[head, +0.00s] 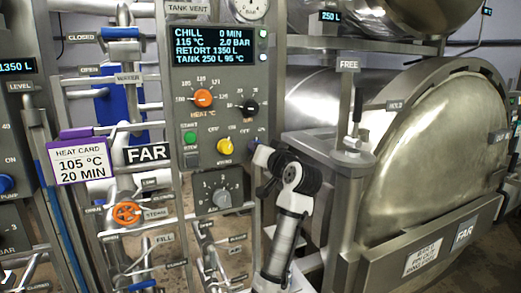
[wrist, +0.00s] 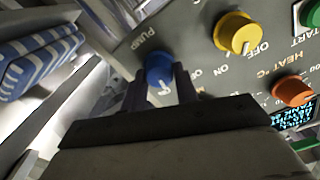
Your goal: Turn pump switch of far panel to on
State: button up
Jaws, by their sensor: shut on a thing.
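The far panel (head: 212,120) stands in the middle of the head view, next to a black FAR label. Its pump switch is a blue knob (wrist: 159,70) beside the word PUMP in the wrist view, with a white mark at its lower edge. My gripper (wrist: 160,88) has one dark finger on each side of this knob and is shut on it. In the head view my gripper (head: 262,156) is at the panel's right edge and hides most of the knob. The knob's own on and off labels are not clearly readable.
A yellow knob (head: 225,146) is close beside the pump switch, with orange (head: 203,98) and black (head: 250,107) knobs above. A grey dial (head: 220,196) sits below. Pipes and an orange valve wheel (head: 127,213) are at left. The steel retort (head: 430,150) fills the right.

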jog(key=shift+m, duration=2.2)
jog(key=shift+f, duration=0.1)
jog(key=o, duration=1)
jog(key=shift+d, duration=0.1)
jog(key=shift+b+v, duration=2.65)
jog(key=shift+v, duration=4.2)
